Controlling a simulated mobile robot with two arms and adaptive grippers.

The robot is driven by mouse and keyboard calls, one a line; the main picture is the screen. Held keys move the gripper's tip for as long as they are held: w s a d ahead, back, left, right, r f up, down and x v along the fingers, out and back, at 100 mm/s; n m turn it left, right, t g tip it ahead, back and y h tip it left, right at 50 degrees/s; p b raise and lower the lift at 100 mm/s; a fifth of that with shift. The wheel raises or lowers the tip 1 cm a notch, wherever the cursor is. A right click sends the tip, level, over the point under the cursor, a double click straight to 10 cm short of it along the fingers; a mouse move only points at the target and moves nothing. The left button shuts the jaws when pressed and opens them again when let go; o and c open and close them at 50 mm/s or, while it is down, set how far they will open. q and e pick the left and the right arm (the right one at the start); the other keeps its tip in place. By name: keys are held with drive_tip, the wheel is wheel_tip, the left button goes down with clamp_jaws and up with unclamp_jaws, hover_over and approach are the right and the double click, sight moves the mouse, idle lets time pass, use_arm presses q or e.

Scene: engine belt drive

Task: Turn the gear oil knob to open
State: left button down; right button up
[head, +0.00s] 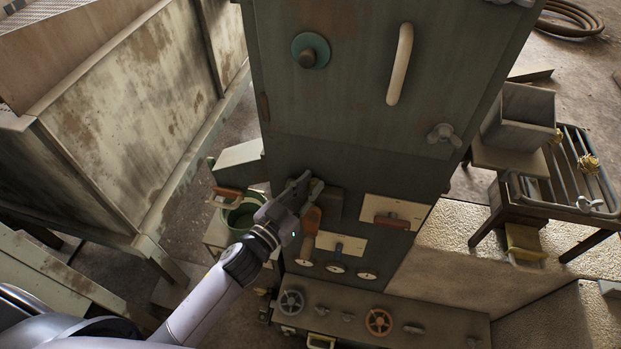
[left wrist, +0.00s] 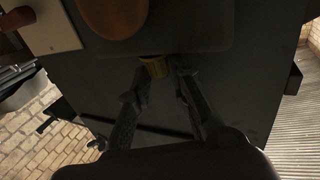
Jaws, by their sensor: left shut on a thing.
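My left gripper (head: 308,186) reaches in from the left to the front of the dark green cabinet (head: 352,155). In the left wrist view, its two fingers (left wrist: 160,76) close around a small brass-yellow knob (left wrist: 155,65) at the edge of a dark plate (left wrist: 190,35). In the head view, only a yellowish bit of the knob (head: 317,187) shows beside the fingertips. No label is readable, so I cannot tell how far it is turned. My right gripper is in neither view.
An orange-brown handle (head: 311,222) sits close beside my left gripper. A light panel with a red-brown handle (head: 393,221) is to the right. Small gauges and two handwheels (head: 378,321) are below. A green bucket (head: 240,216) stands left, and a metal rack (head: 575,185) right.

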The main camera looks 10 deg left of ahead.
use_arm(q)
drive_tip(key=shift+w+a+r+m+g+h+p, duration=0.1)
drive_tip(key=shift+m+g+h+p, duration=0.15)
drive_tip(key=shift+m+h, duration=0.25)
drive_tip(key=shift+a+m+g+h+p, duration=0.1)
drive_tip(key=shift+m+g+h+p, duration=0.15)
drive_tip(key=shift+h, duration=0.35)
drive_tip(key=c, duration=1.5)
unclamp_jaws()
drive_tip(key=shift+o, duration=0.2)
